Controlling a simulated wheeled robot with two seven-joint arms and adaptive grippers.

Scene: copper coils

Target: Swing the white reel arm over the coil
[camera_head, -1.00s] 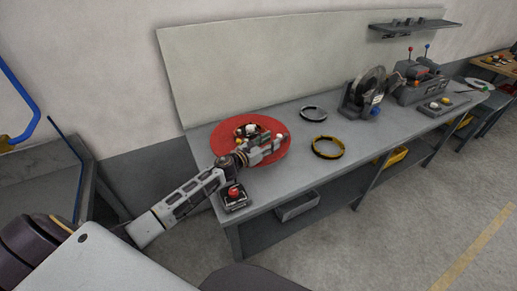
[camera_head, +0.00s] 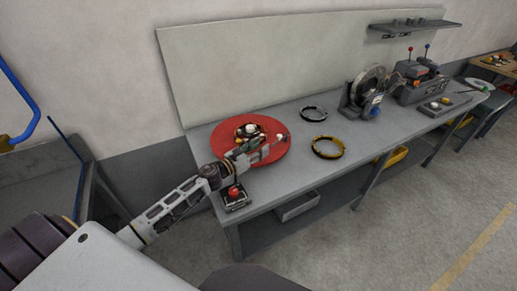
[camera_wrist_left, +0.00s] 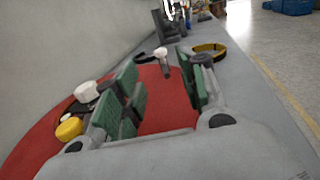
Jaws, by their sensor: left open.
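A round red disc (camera_head: 228,150) lies flat at the left end of the grey bench. A dark and orange-yellow coil hub with a white top (camera_head: 251,129) sits on it. A small white-capped post (camera_head: 286,136) stands near the disc's right edge; it also shows in the left wrist view (camera_wrist_left: 161,53). It may be the reel arm's handle; I cannot make out the rest of the arm. My left gripper (camera_head: 262,144) is open over the disc. Its green pads (camera_wrist_left: 160,88) are apart, and the post shows beyond the gap between them. My right gripper is not in view.
A red push button on a dark box (camera_head: 234,195) sits at the bench's front left edge. A yellow ring (camera_head: 327,148) and a grey ring (camera_head: 313,113) lie to the right. A dark reel machine (camera_head: 367,92) stands farther right.

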